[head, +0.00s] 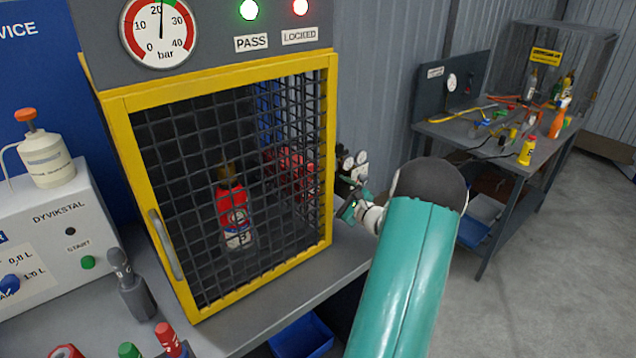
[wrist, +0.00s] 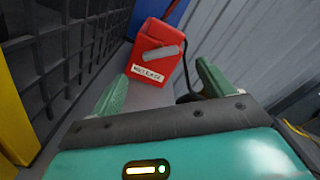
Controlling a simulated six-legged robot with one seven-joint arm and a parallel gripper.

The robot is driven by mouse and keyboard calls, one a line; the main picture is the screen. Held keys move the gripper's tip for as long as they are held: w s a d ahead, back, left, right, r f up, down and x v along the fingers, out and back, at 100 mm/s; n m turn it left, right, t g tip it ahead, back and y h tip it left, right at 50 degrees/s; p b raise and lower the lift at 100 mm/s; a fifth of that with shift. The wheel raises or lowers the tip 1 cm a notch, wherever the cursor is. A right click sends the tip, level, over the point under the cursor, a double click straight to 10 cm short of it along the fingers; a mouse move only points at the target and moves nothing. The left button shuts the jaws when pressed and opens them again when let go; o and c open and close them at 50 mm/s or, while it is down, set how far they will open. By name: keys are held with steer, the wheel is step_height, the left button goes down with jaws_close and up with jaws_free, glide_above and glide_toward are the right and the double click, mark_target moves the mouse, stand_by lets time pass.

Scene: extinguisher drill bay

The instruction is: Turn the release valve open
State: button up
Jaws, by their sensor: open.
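The release valve is a red box (wrist: 155,52) with a grey lever handle (wrist: 160,53) and a white label, ahead of my gripper in the wrist view. The lever lies nearly sideways, slightly tilted. My gripper (wrist: 165,84) is open, its two green fingers apart with the red box beyond and between them. The fingers do not touch the lever. In the head view my gripper (head: 350,208) is at the right side of the yellow-framed mesh cage (head: 322,190); a red shape (head: 288,172) shows through the mesh, and I cannot tell if it is the valve box.
The cage holds a red extinguisher (head: 232,212). Its mesh wall (wrist: 70,50) is close left of my gripper. A dark hose (wrist: 186,62) runs by the valve box. Above the cage are a pressure gauge (head: 158,32), a green PASS lamp (head: 248,9) and a red LOCKED lamp (head: 300,7).

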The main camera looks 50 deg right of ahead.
steer(key=x, duration=0.8)
steer(key=shift+w, duration=0.1)
steer(key=c, duration=1)
steer(key=shift+n, duration=2)
steer(key=o, duration=1)
steer(key=v, duration=1.3)
steer(key=shift+s+a, duration=0.1)
steer(key=shift+s, duration=0.3)
